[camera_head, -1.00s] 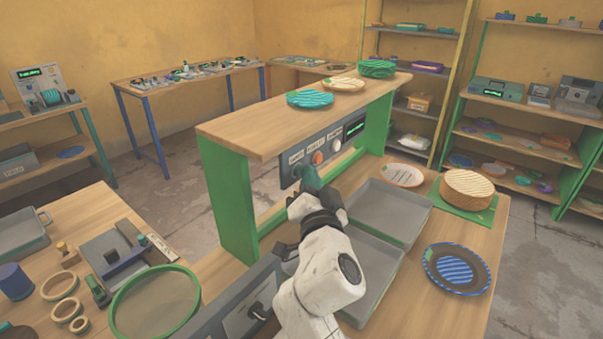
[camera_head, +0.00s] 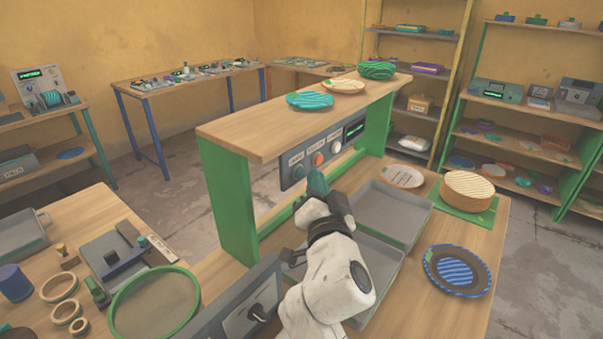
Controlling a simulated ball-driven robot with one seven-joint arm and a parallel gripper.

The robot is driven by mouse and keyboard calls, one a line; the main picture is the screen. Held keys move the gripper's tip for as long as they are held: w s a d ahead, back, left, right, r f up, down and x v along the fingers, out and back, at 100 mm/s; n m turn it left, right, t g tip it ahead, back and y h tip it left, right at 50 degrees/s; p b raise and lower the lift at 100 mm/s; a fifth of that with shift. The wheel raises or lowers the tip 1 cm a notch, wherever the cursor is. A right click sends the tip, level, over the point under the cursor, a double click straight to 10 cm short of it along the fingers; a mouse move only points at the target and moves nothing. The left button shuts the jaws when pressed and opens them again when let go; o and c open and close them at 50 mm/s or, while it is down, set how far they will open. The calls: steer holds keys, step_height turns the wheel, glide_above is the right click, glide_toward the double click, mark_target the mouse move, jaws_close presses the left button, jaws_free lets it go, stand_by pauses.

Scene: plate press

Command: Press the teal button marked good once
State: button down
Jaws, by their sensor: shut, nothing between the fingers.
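The control panel (camera_head: 325,150) hangs under the wooden shelf, with three buttons in a row under small labels. The teal button (camera_head: 298,174) is the leftmost and lowest in the picture, partly shown just left of my gripper's fingers. The orange button (camera_head: 318,159) and the white button (camera_head: 336,147) are to its right. The label text is too small to read surely. My gripper (camera_head: 317,181) is shut and empty, its teal fingertips in front of the panel, just right of and below the teal button. A gap seems to separate them, but its depth is hard to tell.
Grey trays (camera_head: 392,212) lie below the panel, beside my arm. The green shelf upright (camera_head: 229,200) stands left of the panel. Plates sit on the shelf top (camera_head: 250,128).

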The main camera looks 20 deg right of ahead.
steer(key=s+d, duration=0.1)
steer(key=s, duration=0.1)
steer(key=s+d+p, duration=0.1)
steer(key=s+d, duration=0.1)
stand_by(0.5)
steer(key=shift+s+f, duration=0.1)
stand_by(0.6)
